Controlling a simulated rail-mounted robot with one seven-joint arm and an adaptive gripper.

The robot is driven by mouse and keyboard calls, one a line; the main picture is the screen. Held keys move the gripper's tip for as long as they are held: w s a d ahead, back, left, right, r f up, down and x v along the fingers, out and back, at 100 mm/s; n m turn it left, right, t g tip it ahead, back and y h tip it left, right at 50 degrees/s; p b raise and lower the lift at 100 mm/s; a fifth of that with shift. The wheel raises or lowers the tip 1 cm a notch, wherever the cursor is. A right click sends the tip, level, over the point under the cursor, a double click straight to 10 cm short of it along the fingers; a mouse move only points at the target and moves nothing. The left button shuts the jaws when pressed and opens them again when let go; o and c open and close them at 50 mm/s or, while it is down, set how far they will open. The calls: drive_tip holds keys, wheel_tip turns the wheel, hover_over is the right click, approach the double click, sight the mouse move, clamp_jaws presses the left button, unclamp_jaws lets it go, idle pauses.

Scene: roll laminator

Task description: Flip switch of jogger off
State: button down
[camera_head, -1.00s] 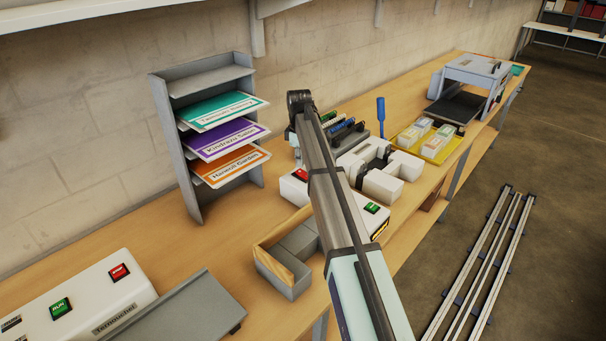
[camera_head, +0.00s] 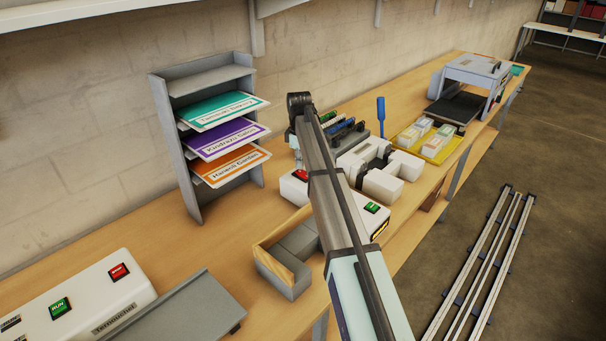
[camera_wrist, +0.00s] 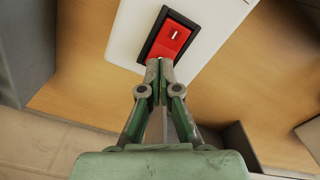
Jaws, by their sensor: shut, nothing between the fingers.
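The red rocker switch (camera_wrist: 172,38) sits in a black frame on a white housing (camera_wrist: 205,20) in the wrist view, with a small white mark on it. My gripper (camera_wrist: 159,66) is shut and empty, with its fingertips at the lower edge of the switch. They overlap the edge in the picture; I cannot tell whether they press on it. In the head view, a white box (camera_head: 293,190) with a red switch (camera_head: 300,175) and a green switch (camera_head: 371,207) stands mid-bench, partly hidden behind my arm. My gripper is hidden there.
A grey corner tray with a wooden edge (camera_head: 282,262) stands in front of the white box. A grey rack (camera_head: 190,175) holds several coloured sheets. Another white control box (camera_head: 80,300) is at the lower left. A yellow tray (camera_head: 425,143) and grey machine (camera_head: 475,75) stand farther back.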

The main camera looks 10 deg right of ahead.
sight(300, 171)
drive_tip(key=shift+f, duration=0.8)
idle(0.4)
drive_tip(key=shift+r, duration=0.15)
drive_tip(key=shift+r+p, duration=1.75)
drive_tip(key=shift+r, duration=1.6)
